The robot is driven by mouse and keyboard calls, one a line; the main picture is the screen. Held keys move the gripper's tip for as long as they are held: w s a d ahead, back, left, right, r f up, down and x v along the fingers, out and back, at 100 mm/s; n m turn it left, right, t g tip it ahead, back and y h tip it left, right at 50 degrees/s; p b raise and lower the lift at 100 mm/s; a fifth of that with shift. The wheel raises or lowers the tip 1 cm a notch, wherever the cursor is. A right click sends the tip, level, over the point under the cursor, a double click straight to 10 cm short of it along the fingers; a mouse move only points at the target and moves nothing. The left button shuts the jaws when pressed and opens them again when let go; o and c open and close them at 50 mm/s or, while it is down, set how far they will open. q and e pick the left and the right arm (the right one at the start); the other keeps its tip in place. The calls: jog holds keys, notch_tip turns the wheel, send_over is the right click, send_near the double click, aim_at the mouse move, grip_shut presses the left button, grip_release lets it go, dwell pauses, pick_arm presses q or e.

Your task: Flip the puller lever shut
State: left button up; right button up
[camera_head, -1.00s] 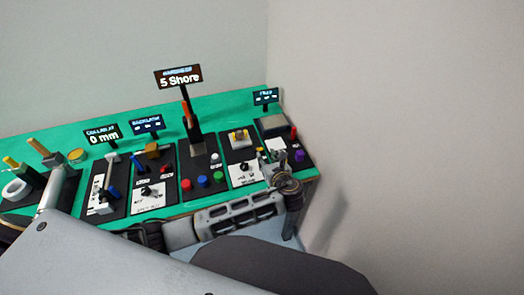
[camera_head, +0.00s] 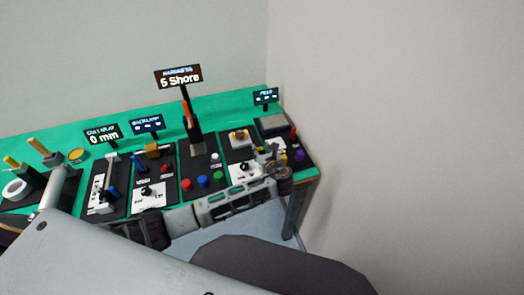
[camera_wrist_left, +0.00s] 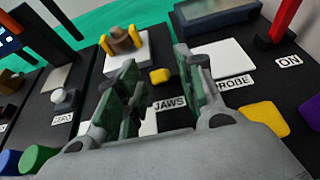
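No label in view reads puller, so I cannot tell for certain which lever is the puller's. A yellow knob (camera_wrist_left: 160,75) sits behind the JAWS label, in front of a white block with yellow posts and a brown round piece (camera_wrist_left: 125,40). This block also shows in the head view (camera_head: 239,136). My left gripper (camera_wrist_left: 158,88) is open above this panel, its two green-padded fingers apart, with the knob visible beyond the gap. In the head view my left gripper (camera_head: 266,156) is over the right part of the bench. My right gripper is not in view.
A red lever (camera_wrist_left: 286,20) stands by the ON label at right, with a yellow block (camera_wrist_left: 264,117) nearer. Green (camera_head: 219,178), blue (camera_head: 203,181) and red (camera_head: 186,184) buttons lie left. A tall display (camera_head: 179,77) reads 6 Shore. A wall rises right of the bench.

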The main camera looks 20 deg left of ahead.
pick_arm(q)
grip_shut()
jog(key=shift+s+f, duration=0.1)
jog(key=shift+s+d+f+t+y+p, duration=0.15)
jog(key=shift+f+t+y+p, duration=0.15)
jog(key=shift+t+y, duration=0.3)
grip_release()
jog(key=shift+s+d, duration=0.1)
dwell(0.4)
